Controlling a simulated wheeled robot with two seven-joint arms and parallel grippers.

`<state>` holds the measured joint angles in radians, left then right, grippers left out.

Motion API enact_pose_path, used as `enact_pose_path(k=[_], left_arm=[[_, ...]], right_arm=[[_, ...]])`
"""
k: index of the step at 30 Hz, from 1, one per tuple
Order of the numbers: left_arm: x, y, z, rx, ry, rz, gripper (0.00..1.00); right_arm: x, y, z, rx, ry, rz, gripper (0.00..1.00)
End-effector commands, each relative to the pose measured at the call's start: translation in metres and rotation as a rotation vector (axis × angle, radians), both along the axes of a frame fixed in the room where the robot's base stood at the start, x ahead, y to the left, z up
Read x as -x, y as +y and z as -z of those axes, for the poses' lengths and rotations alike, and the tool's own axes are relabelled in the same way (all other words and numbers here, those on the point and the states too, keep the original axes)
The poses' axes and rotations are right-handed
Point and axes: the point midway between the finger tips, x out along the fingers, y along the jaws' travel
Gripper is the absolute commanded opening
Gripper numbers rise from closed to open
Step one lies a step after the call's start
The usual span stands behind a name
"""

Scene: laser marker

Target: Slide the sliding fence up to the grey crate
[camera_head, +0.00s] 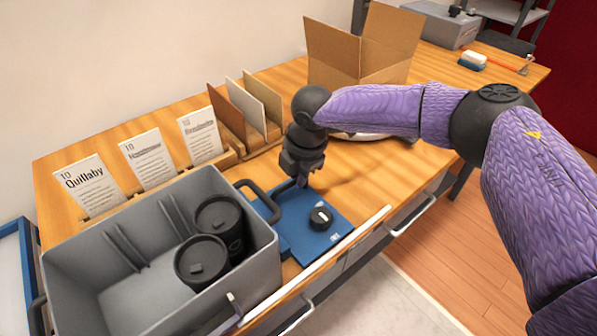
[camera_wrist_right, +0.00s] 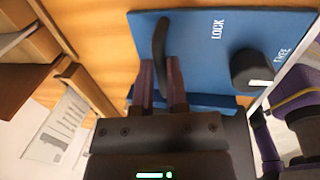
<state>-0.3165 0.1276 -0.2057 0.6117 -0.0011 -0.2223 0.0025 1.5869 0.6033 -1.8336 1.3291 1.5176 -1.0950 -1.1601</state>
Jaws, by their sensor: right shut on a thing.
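The blue sliding fence (camera_head: 284,243) lies beside the grey crate (camera_head: 258,272), on its right; whether they touch is unclear. In the right wrist view, its raised blue edge (camera_wrist_right: 215,104) shows just ahead of my gripper. My right gripper (camera_head: 303,182) is low over the blue plate, with its fingers (camera_wrist_right: 160,85) shut on a dark handle (camera_wrist_right: 160,40) that appears to belong to the fence. The fingers partly hide the grip. A black knob (camera_head: 321,218) with a white mark sits on the plate. My left gripper is not in view.
Two black lidded cups (camera_head: 202,262) stand in the crate. Several upright cards (camera_head: 85,183) and a wooden rack (camera_head: 230,135) line the back. An open cardboard box (camera_head: 350,62) stands behind my right arm. The table's front edge is close to the plate.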

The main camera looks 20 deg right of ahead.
Motion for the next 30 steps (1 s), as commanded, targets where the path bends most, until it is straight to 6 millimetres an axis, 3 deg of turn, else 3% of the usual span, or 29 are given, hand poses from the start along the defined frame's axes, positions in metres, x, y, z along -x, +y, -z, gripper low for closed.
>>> enact_pose_path(k=[9,30], left_arm=[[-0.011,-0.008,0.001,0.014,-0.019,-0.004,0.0],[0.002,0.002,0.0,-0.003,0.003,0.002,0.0]], right_arm=[[0.0,0.0,0.0,0.0,0.001,0.0,0.0],[0.0,0.0,0.0,0.0,0.001,0.0,0.0]])
